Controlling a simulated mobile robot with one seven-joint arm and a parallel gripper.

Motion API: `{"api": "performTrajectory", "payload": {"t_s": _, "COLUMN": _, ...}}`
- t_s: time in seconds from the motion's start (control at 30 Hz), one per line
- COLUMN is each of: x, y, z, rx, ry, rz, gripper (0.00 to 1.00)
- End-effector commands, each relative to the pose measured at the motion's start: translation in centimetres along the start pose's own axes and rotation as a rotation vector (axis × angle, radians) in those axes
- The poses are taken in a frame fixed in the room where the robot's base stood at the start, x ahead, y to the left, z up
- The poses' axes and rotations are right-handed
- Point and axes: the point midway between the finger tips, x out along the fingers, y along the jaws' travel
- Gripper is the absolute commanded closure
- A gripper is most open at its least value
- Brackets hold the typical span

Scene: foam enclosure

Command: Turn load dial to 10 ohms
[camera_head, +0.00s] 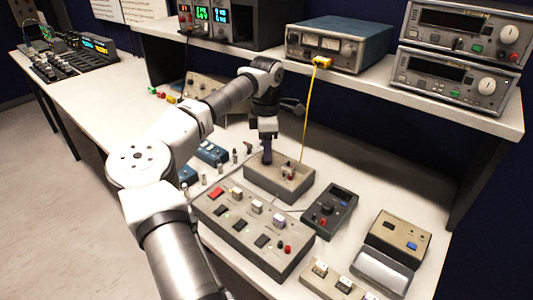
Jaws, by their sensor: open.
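My gripper (267,157) points down over the left part of a small beige-topped box (298,189) on the bench. Its dark fingertips are at or just above the box top; whether they touch it, I cannot tell. The jaws are open, with no held object visible. A load dial is not clearly visible; a knob on this box could be hidden behind the fingers. Small terminals (289,171), some red, sit on the box's right part, near the lower end of a yellow cable (308,110). No ohm markings are readable.
A long grey switch panel (245,239) lies in front of the box. A dark handheld meter (330,208) is to its right, and a beige unit (399,237) lies farther right. The instrument shelf (370,80) is behind. My arm covers part of the left bench.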

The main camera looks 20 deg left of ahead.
Motion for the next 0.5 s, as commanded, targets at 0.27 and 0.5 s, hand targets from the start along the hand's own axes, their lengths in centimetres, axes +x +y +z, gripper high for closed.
{"api": "performTrajectory", "payload": {"t_s": 0.27, "x": -6.4, "y": 0.1, "z": 0.1, "rx": -0.001, "ry": 0.0, "rz": 0.005, "gripper": 0.52}}
{"api": "performTrajectory", "payload": {"t_s": 0.5, "x": -10.2, "y": 0.1, "z": 0.1, "rx": 0.0, "ry": -0.001, "rz": 0.003, "gripper": 0.52}}
